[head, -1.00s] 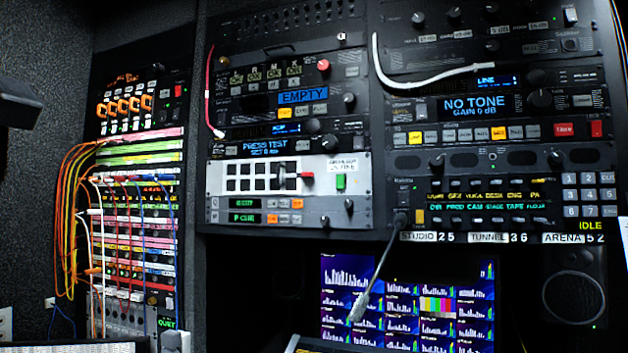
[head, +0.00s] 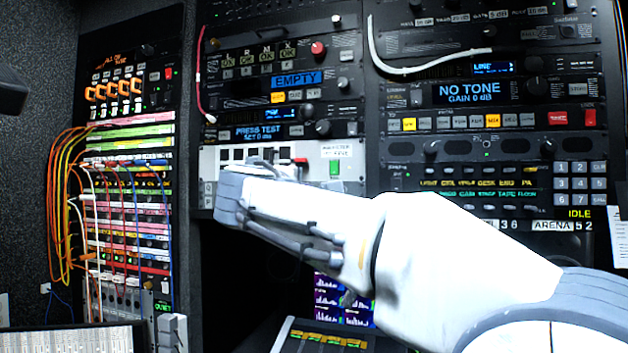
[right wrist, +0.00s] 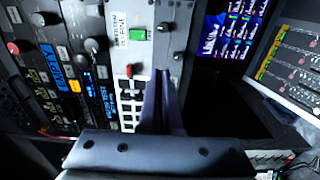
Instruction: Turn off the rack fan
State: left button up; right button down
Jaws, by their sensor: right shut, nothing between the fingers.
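I cannot read any label naming the rack fan. A white panel (head: 316,173) in the middle rack carries a green rocker switch (head: 334,168) under a small label, and a red-tipped lever (head: 300,161). In the right wrist view the green switch (right wrist: 138,35) and the lever (right wrist: 128,71) show sideways on. My right gripper (right wrist: 160,76) is shut and empty in front of this panel, close to the lever and the green switch. I cannot tell whether it touches. In the head view my right arm hides the panel's lower part. My left gripper is not in view.
The left rack has a red switch (head: 168,73), orange knobs and many patch cables (head: 64,205) looping out. A green-lit QUIET display (head: 162,305) is low on it. A white cable (head: 425,65) hangs across the right rack. Monitors (head: 340,297) and a console (head: 318,338) lie below.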

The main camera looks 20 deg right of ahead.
aim_at(332, 164)
jog(key=shift+t+h, duration=0.4)
jog(key=shift+h, duration=0.2)
jog(key=r, duration=0.2)
jog(key=d+r, duration=0.1)
jog(key=r, duration=0.1)
jog(key=shift+s, duration=0.1)
jog(key=shift+d+r, duration=0.1)
jog(key=p+x, duration=0.7)
jog(key=x, duration=0.5)
jog(key=shift+w+d+r, duration=0.15)
jog(key=shift+w+r, duration=0.05)
jog(key=shift+w, duration=0.05)
jog(key=shift+w+d+f+p, duration=0.1)
jog(key=shift+w+d+p, duration=0.3)
jog(key=shift+w, duration=0.2)
jog(key=shift+a, duration=0.1)
